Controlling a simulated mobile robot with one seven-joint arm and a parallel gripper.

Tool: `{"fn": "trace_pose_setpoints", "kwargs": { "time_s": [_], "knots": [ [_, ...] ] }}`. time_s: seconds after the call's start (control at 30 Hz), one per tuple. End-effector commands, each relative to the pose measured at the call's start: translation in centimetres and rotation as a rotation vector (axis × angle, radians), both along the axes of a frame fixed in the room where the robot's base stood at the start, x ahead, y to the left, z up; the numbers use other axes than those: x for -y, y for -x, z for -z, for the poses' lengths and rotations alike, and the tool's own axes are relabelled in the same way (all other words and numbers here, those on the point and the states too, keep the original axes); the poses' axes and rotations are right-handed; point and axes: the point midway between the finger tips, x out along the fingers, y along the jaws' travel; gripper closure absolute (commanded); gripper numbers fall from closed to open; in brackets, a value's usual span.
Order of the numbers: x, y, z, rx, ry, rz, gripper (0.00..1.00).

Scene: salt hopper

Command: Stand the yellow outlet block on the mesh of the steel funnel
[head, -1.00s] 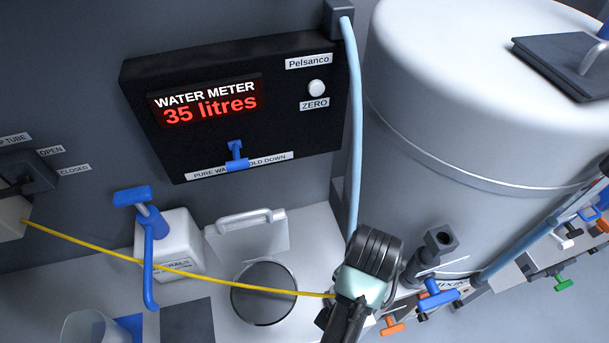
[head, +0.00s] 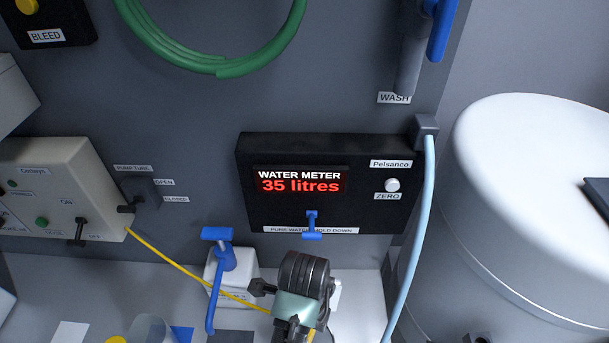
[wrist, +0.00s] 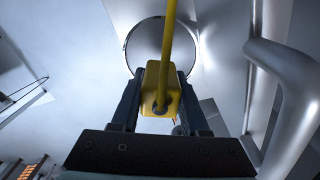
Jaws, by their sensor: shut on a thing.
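My gripper (wrist: 160,78) is shut on the yellow outlet block (wrist: 160,92), which sits between both fingers in the wrist view. A yellow tube (wrist: 168,35) runs from the block. The round steel funnel (wrist: 145,42) shows beyond the block in the wrist view, partly hidden by block and tube. I cannot tell the gap between block and mesh. In the head view, my arm's end is at the bottom centre; the fingers, block and funnel cannot be made out there. The yellow tube (head: 180,266) slants down to it from the pump box.
A silver handle (wrist: 290,85) stands close on the right in the wrist view. In the head view, a white container (head: 231,281) with a blue tap (head: 222,262) is left of my arm. The pump box (head: 58,195), water meter (head: 300,190) and tank (head: 520,220) surround the counter.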

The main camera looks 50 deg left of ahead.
Motion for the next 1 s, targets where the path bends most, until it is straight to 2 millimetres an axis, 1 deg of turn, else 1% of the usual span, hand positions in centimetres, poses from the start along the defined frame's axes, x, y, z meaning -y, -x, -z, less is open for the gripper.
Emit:
{"fn": "trace_pose_setpoints", "kwargs": {
  "time_s": [0.17,0.4,0.47,0.9,0.93,1.0],
  "knots": [
    [0.0,0.0,1.6,-0.001,0.000,-0.001,1.00],
    [0.0,0.1,4.8,-0.002,0.000,-0.002,1.00],
    [0.0,0.0,5.3,0.000,-0.001,-0.002,1.00],
    [0.0,0.0,6.1,0.001,-0.002,-0.001,1.00],
    [0.0,0.0,6.0,0.001,-0.002,-0.002,0.50],
    [0.0,0.0,6.0,0.001,-0.002,-0.002,0.38]
  ]
}}
